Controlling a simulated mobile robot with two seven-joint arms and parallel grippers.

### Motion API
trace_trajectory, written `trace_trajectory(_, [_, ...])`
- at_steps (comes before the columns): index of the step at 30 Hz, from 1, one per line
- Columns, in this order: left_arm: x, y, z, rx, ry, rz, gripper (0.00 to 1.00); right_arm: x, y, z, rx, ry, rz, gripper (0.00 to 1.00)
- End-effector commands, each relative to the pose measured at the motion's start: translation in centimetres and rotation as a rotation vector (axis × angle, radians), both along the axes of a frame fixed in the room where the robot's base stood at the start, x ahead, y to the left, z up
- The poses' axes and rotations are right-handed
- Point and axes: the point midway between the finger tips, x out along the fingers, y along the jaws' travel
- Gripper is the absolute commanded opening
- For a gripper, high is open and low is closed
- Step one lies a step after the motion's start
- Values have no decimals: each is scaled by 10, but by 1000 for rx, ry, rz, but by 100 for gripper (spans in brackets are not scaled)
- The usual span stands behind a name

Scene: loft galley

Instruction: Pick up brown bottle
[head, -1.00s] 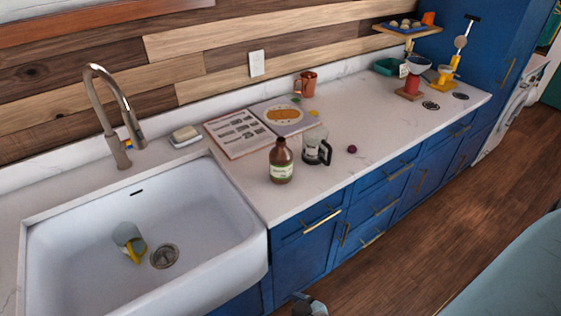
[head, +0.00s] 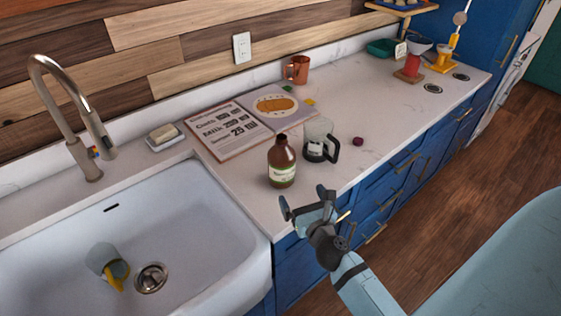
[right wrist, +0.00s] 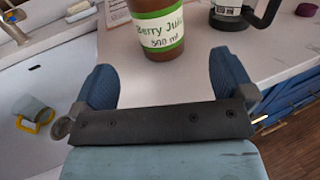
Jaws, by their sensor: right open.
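The brown bottle (head: 283,160) stands upright on the white counter, right of the sink, with a green and white label. In the right wrist view the bottle (right wrist: 157,30) is ahead, at the top middle, its upper part cut off by the frame. My left gripper is not in view.
A glass carafe with a black handle (head: 320,142) stands close right of the bottle. An open recipe book (head: 221,130) lies behind. The sink (head: 215,215) holds a cup (head: 105,262). A small purple item (head: 358,141) and a copper mug (head: 298,70) are also on the counter.

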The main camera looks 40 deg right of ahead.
Motion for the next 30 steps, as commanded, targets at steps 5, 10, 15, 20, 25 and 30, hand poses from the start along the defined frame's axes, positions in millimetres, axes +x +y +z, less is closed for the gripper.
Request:
trace_trajectory(5, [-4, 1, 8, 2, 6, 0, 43, 32, -8, 4, 2, -3, 0, 100])
trace_trajectory(10, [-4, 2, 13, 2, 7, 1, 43, 63, -15, 2, 0, -2, 0, 100])
trace_trajectory(15, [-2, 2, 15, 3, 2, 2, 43, 78, -19, 1, 0, -1, 1, 100])
trace_trajectory(20, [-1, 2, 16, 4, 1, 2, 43, 91, -21, 0, 0, -2, 0, 100])
trace_trajectory(25, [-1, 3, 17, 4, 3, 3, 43, 117, -24, -3, 0, -2, 0, 100])
trace_trajectory(30, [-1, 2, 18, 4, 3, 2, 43, 130, -27, -4, -1, 0, 1, 100])
